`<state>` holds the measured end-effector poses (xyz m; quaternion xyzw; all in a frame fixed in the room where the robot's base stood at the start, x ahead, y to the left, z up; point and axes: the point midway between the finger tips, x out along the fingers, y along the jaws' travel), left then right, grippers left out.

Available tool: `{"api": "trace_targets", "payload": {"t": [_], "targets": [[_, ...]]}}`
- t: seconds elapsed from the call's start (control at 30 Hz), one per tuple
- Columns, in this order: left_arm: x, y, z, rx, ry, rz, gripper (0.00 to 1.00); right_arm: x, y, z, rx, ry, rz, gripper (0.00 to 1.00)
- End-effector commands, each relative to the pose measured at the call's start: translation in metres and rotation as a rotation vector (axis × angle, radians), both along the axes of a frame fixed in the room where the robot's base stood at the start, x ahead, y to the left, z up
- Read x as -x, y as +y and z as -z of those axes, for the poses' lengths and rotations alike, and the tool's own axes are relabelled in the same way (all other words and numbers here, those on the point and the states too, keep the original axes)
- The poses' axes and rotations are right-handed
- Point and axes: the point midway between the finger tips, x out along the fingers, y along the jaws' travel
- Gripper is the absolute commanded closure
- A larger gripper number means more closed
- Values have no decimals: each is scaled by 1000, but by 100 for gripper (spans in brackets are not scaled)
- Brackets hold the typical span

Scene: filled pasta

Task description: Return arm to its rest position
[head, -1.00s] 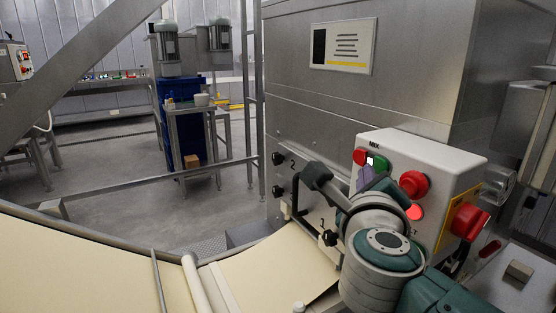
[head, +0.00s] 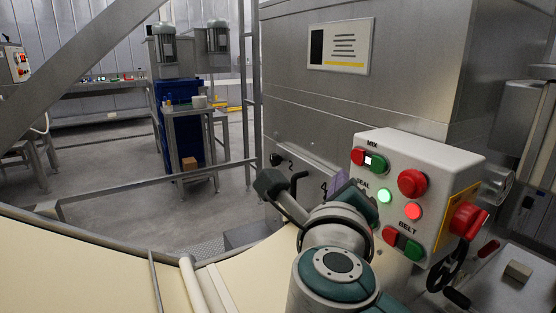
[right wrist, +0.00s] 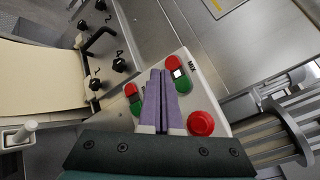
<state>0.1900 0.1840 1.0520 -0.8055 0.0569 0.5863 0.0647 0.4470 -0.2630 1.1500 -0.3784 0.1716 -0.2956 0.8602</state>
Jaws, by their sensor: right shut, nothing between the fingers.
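My right arm reaches in from the bottom right of the head view. Its gripper (head: 342,184) has purple fingers, partly hidden behind the wrist, just left of the white control box (head: 450,165). In the right wrist view the gripper's two purple fingers (right wrist: 160,75) lie side by side, shut and empty, in front of the control box. I cannot tell how far they are from it. My left gripper is not in view.
The box carries a MIX button pair (head: 368,161), a lit green SEAL light (head: 384,195), a lit red light (head: 413,211), a BELT button pair (head: 402,242) and a red stop button (head: 412,183). A cream belt (head: 100,270) runs below left. Black knobs (right wrist: 119,65) are near the arm.

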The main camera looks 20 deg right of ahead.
Motion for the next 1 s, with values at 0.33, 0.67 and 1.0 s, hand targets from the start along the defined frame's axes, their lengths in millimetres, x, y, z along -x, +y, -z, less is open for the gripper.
{"api": "trace_targets", "payload": {"t": [0.33,0.67,1.0], "targets": [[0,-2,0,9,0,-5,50,0,0,0,0,0,0,100],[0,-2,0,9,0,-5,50,-10,61,-52,396,-38,-390,100],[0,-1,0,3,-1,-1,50,77,190,-2,1408,290,-1207,100]]}}
